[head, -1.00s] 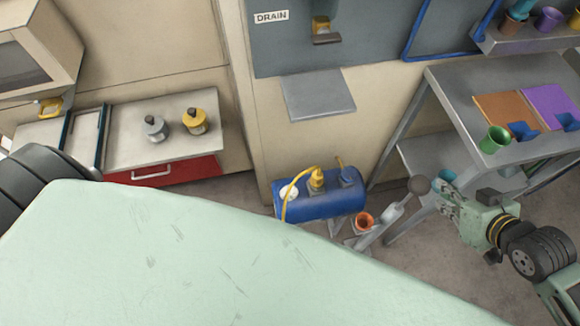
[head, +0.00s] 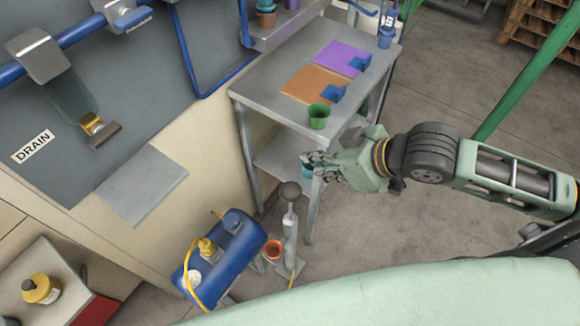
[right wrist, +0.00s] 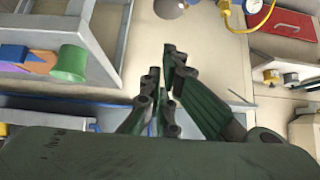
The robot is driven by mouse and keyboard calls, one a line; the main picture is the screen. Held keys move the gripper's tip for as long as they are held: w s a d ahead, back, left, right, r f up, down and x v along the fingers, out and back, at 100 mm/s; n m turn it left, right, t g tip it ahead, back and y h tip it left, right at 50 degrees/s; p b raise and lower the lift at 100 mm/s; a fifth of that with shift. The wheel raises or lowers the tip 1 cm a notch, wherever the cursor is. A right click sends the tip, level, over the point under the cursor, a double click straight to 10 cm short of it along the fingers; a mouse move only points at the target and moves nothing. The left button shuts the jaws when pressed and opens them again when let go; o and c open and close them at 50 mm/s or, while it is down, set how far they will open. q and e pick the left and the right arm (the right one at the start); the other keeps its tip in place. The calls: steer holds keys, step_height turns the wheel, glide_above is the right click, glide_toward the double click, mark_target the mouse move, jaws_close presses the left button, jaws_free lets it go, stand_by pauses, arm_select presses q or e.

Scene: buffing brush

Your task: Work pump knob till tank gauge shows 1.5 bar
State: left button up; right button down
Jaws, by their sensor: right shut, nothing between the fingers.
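The pump (head: 290,228) stands on the floor, its rod topped by a round dark grey knob (head: 290,190). Beside it is the blue tank (head: 238,246) with a white-faced gauge (head: 194,277); the reading is too small to make out. My right gripper (head: 308,165) is shut and empty, up and to the right of the knob in the head view, apart from it. In the right wrist view the shut fingers (right wrist: 168,75) point toward the knob (right wrist: 170,7), and the gauge (right wrist: 253,6) shows at the top edge. My left gripper is not in view.
A grey metal table (head: 262,88) beside the pump carries orange and purple mats and a green cup (head: 319,115). Floor to the right is open.

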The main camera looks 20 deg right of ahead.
glide_above(292, 197)
steer(key=w, duration=0.3)
steer(key=f, duration=0.6)
steer(key=shift+s+d+f+p, duration=0.15)
steer(key=shift+d+f+p, duration=0.05)
steer(key=shift+f+p, duration=0.2)
step_height(292, 197, down, 3)
steer(key=shift+s+r, duration=0.1)
steer(key=shift+r, duration=0.1)
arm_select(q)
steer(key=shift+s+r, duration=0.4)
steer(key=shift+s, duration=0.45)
arm_select(e)
steer(key=shift+d+f, duration=0.1)
steer(key=shift+f, duration=0.5)
step_height(292, 197, down, 10)
steer(key=b, duration=0.3)
steer(key=shift+s+b, duration=0.1)
steer(key=shift+b, duration=0.2)
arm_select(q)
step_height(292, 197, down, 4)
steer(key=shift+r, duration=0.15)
arm_select(e)
steer(key=shift+r, duration=0.1)
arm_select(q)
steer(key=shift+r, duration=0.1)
